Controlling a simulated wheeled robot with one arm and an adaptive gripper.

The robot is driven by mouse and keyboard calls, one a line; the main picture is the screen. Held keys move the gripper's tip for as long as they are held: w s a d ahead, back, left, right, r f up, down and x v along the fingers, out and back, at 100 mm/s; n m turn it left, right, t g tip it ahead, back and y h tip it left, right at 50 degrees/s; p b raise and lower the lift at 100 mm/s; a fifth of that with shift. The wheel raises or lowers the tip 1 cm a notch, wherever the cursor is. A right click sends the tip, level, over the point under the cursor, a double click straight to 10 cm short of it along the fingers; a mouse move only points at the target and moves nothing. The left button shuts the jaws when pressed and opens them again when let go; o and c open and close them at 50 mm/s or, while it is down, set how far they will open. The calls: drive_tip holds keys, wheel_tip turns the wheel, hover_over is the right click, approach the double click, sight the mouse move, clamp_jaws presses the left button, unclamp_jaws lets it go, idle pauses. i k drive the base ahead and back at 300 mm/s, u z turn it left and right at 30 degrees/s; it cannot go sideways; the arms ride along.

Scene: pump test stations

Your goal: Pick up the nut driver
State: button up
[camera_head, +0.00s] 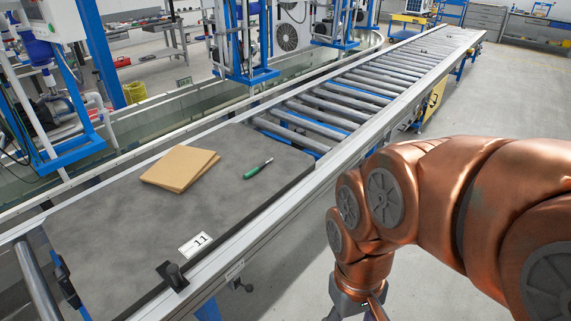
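My gripper (365,306) shows only in part at the bottom edge, below my copper-coloured arm. It is right of the conveyor and well away from the tool. Its fingertips are cut off by the frame, so its opening is hidden.
Flat brown cardboard sheets (180,166) lie on the board. A metal side rail (300,200) runs between my arm and the board. Rollers (350,92) stretch away behind. The floor at right is clear.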

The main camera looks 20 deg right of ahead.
sight(249, 174)
drive_tip(key=z, duration=1.15)
drive_tip(key=i, duration=2.8)
drive_tip(key=u, duration=3.65)
